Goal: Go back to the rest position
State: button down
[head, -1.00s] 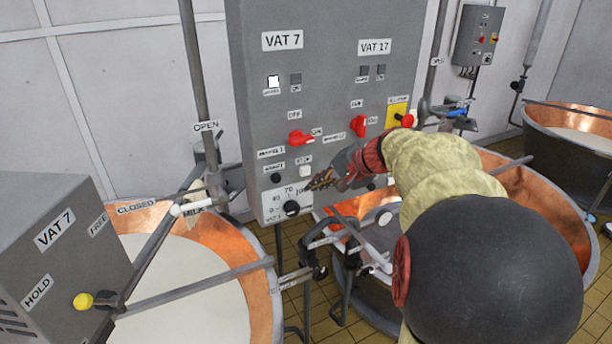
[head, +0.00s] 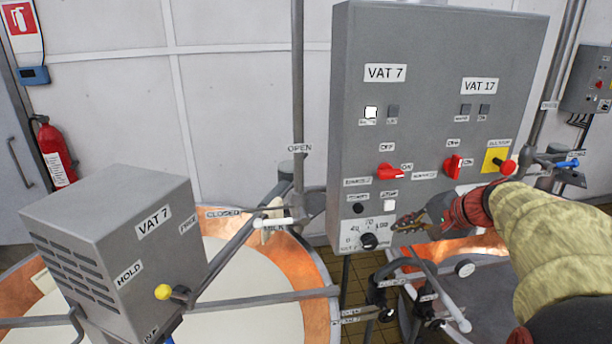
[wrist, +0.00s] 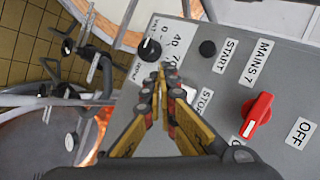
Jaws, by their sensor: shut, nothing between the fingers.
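My gripper (head: 399,225) is shut and empty at the lower edge of the grey control panel (head: 425,110). Its fingertips point left, just right of the black speed dial (head: 369,241) under the VAT 7 column. In the wrist view the closed fingertips (wrist: 160,72) lie below the dial (wrist: 149,49), over the panel face. I cannot tell whether they touch the panel. The red VAT 7 switch (head: 390,172) is above the gripper and also shows in the wrist view (wrist: 257,112). My arm comes in from the right.
A copper vat of milk (head: 255,300) is at lower left, with the grey VAT 7 box (head: 115,250) in front of it. Another vat is partly hidden behind my arm. Pipes and valves (head: 385,290) stand below the panel. A fire extinguisher (head: 54,150) hangs at far left.

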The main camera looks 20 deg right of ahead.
jog(key=s+a+f+n+g+b, duration=0.2)
jog(key=s+a+f+g, duration=0.3)
jog(key=s+f, duration=0.45)
jog(key=s+a+f+n+b, duration=0.3)
jog(key=a+f+n+b, duration=0.1)
jog(key=a, duration=0.4)
jog(key=s+a+f+n+h+b, duration=0.1)
jog(key=s+a+f+n+b, duration=0.2)
jog(key=a+f+b, duration=0.4)
jog(key=s+a+f+n+t+b, duration=0.1)
jog(key=s+a+f+n+b, duration=0.2)
jog(key=a+f+b, duration=0.3)
jog(key=a+n, duration=0.1)
jog(key=a, duration=0.3)
jog(key=shift+s+n+h+b, duration=0.3)
jog(key=shift+s+n, duration=0.05)
jog(key=shift+n, duration=0.05)
jog(key=c, duration=2.6)
grip_release()
